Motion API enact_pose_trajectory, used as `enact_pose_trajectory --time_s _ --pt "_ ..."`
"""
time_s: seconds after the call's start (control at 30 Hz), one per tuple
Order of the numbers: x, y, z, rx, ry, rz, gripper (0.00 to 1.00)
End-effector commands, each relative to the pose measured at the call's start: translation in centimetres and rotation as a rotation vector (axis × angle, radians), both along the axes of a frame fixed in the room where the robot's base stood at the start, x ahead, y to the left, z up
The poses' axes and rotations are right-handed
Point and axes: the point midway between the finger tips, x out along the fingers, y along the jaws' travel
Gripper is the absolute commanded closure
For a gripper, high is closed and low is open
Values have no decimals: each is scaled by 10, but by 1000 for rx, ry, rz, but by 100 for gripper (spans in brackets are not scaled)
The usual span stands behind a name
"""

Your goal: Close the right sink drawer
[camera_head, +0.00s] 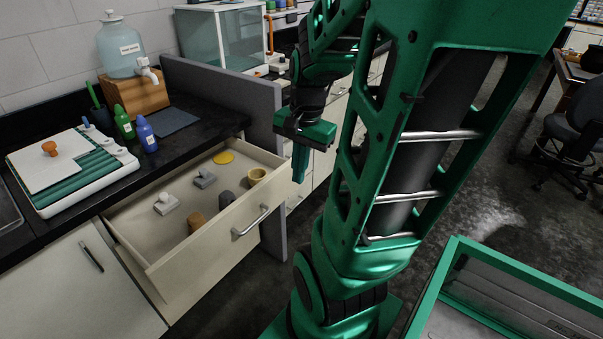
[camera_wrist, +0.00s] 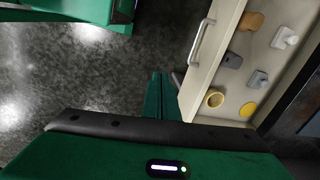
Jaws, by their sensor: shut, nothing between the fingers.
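The right sink drawer (camera_head: 190,265) is pulled out from the cabinet under the black counter, with a metal bar handle (camera_head: 251,221) on its cream front. It holds a yellow disc (camera_head: 223,157), a yellow cup (camera_head: 257,175), a brown piece (camera_head: 196,221) and several grey and white pieces. My gripper (camera_head: 299,165) is shut and empty, pointing down just beyond the right end of the drawer front. In the wrist view my gripper (camera_wrist: 160,95) is beside the drawer front, left of it, and the handle (camera_wrist: 203,42) is farther up. I cannot tell whether the fingers touch the drawer.
A grey partition panel (camera_head: 262,110) stands right behind the drawer. On the counter are a water jug (camera_head: 122,50), green and blue bottles (camera_head: 146,134), and a white and green board (camera_head: 72,170). A green-rimmed tray (camera_head: 530,275) is at lower right. The floor (camera_head: 490,180) at right is open.

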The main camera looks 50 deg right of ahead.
Motion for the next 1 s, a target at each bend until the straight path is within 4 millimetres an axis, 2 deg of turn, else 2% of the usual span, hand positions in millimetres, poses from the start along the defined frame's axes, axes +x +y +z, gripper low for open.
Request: enact_pose_trajectory --time_s 0.03,0.2,0.5,0.7,0.87,1.0 --pt "5 -15 -6 18 -9 -131 100" --pt "26 -62 -25 91 -65 -592 100" --pt "40 -144 -60 282 -155 -1337 100" --pt "39 -174 -72 373 -184 -1597 100" --pt "41 -180 -79 395 -189 -1653 100" --pt "47 -178 -95 396 -186 -1653 100"
